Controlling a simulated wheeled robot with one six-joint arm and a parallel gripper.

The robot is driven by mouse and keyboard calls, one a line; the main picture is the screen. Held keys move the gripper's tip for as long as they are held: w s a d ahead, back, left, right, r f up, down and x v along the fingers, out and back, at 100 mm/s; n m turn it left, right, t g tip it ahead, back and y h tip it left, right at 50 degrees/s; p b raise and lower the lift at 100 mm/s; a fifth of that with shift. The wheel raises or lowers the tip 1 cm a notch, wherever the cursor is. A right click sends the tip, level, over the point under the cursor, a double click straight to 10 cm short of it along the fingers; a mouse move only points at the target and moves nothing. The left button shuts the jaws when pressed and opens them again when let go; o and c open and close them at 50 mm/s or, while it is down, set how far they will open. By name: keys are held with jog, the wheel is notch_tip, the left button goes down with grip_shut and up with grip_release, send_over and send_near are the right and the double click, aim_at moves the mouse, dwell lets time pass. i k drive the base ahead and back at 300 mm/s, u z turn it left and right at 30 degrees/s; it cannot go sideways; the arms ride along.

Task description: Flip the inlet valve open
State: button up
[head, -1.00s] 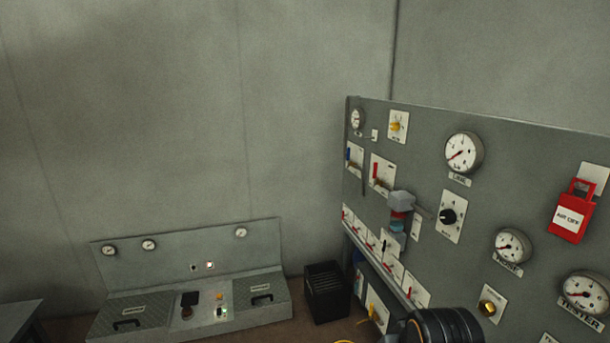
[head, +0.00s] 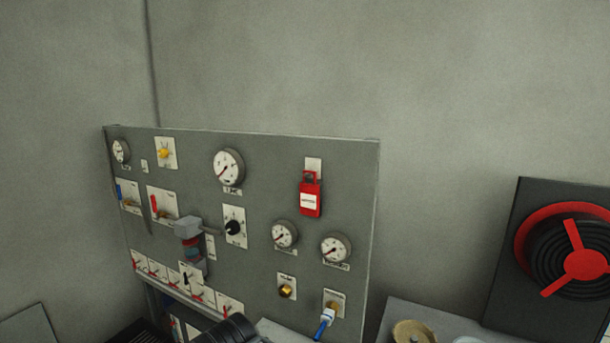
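The grey control panel (head: 300,155) stands left of centre in the head view. At its upper left are a blue-handled lever valve (head: 127,195) and a red-handled lever valve (head: 160,205), each on a white plate. A row of small red levers (head: 168,275) runs along the lower left. The labels are too small to read, so I cannot tell which one is the inlet valve.
A black-and-red reel (head: 585,265) stands at right. A dark rounded body (head: 230,331) covers the lower edge.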

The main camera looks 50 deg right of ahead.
aim_at(119, 192)
jog(key=k, duration=0.45)
jog(key=u, duration=0.7)
jog(key=i, duration=0.8)
jog(key=u, duration=0.4)
jog(key=i, duration=1.35)
jog(key=z, duration=1.1)
jog(key=i, duration=1.05)
jog(key=z, duration=0.95)
jog(key=k, duration=0.65)
jog(key=u, duration=0.35)
jog(key=i, duration=1.25)
jog(key=u, duration=0.2)
